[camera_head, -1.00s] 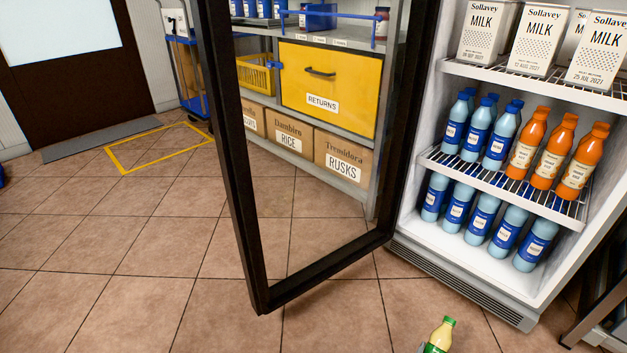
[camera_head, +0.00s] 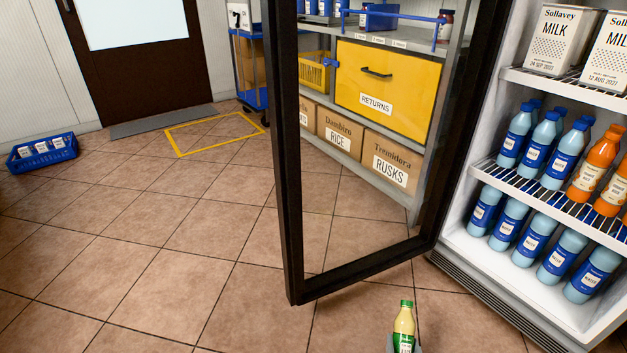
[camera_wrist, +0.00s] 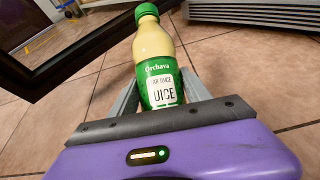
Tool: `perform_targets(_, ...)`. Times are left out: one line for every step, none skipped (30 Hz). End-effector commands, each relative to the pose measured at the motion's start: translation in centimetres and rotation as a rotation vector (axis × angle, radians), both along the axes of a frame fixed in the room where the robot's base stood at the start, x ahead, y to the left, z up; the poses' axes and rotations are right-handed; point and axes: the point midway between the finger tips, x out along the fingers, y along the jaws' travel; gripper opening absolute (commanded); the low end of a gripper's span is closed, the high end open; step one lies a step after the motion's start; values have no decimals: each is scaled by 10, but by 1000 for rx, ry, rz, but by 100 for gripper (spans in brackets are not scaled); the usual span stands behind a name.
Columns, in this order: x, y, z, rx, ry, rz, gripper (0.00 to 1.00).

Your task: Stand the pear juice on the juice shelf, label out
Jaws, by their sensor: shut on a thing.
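The pear juice (camera_head: 403,322) is a pale yellow bottle with a green cap and a green and white label. It shows at the bottom of the head view, above the floor. In the wrist view the pear juice (camera_wrist: 155,45) stands between the two grey fingers of my gripper (camera_wrist: 158,90), which is shut on it. Its label faces the wrist camera and reads "Orchava ... JUICE". The open fridge at right has a middle wire shelf (camera_head: 545,206) with blue water bottles (camera_head: 541,142) and orange bottles (camera_head: 594,165); its right part is cut off.
The fridge's black-framed glass door (camera_head: 290,190) stands open, left of the fridge. Behind it are a yellow returns drawer (camera_head: 420,85) and cardboard boxes (camera_head: 385,165). Milk cartons (camera_head: 560,40) fill the top fridge shelf. A blue crate (camera_head: 42,150) lies far left. The middle floor is clear.

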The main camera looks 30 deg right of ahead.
Motion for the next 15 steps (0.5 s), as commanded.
perform_targets(9,12,8,-3,-4,45,0)
perform_targets(13,18,12,-3,-4,70,0)
perform_targets(19,28,15,-4,-3,104,0)
perform_targets(23,35,18,-2,-4,130,0)
perform_targets(26,42,21,-2,-3,152,0)
perform_targets(30,50,25,-2,-4,179,0)
perform_targets(33,56,27,-2,-3,201,0)
perform_targets(36,62,30,-3,-3,221,0)
perform_targets(40,70,34,-2,-4,248,0)
perform_targets(42,77,36,-2,-4,266,0)
perform_targets(44,82,39,-2,-3,286,0)
perform_targets(47,89,42,-2,-4,307,0)
perform_targets(48,95,45,-2,-3,325,0)
perform_targets(50,101,47,-1,-3,343,0)
perform_targets(53,109,51,-2,-4,366,0)
